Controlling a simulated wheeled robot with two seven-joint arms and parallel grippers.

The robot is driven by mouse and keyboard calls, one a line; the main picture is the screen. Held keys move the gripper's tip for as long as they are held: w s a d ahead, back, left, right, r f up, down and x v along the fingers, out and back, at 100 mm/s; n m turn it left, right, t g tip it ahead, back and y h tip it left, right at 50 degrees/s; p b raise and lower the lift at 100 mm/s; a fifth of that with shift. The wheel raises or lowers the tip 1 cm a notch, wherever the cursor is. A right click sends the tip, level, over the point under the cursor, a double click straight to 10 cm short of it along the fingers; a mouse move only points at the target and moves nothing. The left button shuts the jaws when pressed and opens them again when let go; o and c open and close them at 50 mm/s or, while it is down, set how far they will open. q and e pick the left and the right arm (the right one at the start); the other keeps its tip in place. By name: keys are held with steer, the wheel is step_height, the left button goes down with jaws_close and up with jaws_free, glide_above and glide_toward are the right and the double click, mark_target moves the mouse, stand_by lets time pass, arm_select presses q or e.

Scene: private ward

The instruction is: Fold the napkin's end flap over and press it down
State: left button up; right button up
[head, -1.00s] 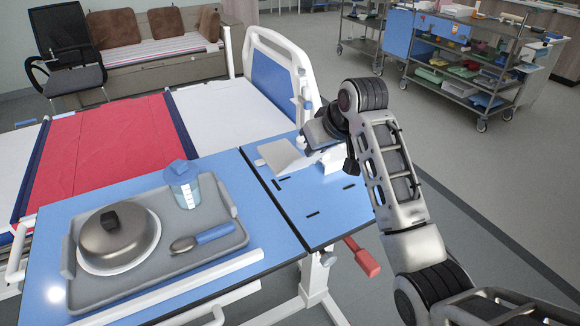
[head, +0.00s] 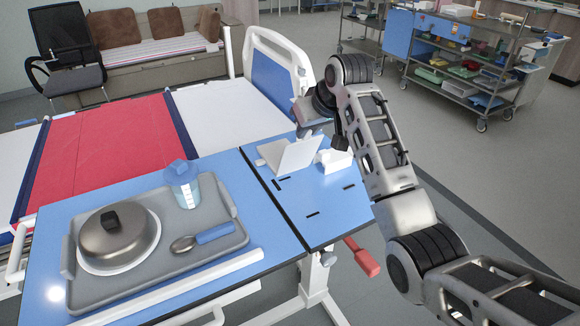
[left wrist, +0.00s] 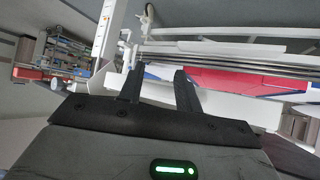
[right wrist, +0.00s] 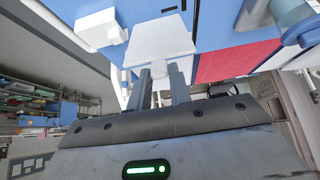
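The white napkin (head: 266,157) lies on the right blue panel of the overbed table. Its end flap (head: 299,154) stands raised at a slant, toward the right side of the napkin. In the right wrist view the textured flap (right wrist: 155,38) is in front of the fingers, with a small white tab at its edge between the fingertips. My right gripper (right wrist: 161,76) appears shut on this tab; in the head view its fingertips are hard to make out. My left gripper (left wrist: 158,82) is open and empty, away from the napkin, and outside the head view.
A white block (head: 334,161) stands just right of the napkin. Small dark marks or slots lie on the panel. The grey tray (head: 222,249) holds a covered plate (head: 117,238), a cup (head: 184,186) and a spoon (head: 184,244). The bed (head: 210,116) is behind.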

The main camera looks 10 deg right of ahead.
steer(key=shift+w+a+r, duration=0.2)
steer(key=shift+w+a, duration=0.05)
steer(key=shift+w, duration=0.45)
steer(key=shift+w+a+r, duration=0.2)
steer(key=shift+w+a, duration=0.05)
steer(key=shift+w, duration=0.5)
steer(key=shift+w+a+r, duration=0.2)
steer(key=shift+w+a, duration=0.05)
steer(key=shift+w, duration=0.45)
steer(key=shift+w+a, duration=0.25)
steer(key=shift+w, duration=0.45)
steer(key=shift+w+a, duration=0.25)
steer(key=shift+w, duration=0.5)
steer(key=shift+w+a, duration=0.25)
steer(key=shift+w, duration=0.45)
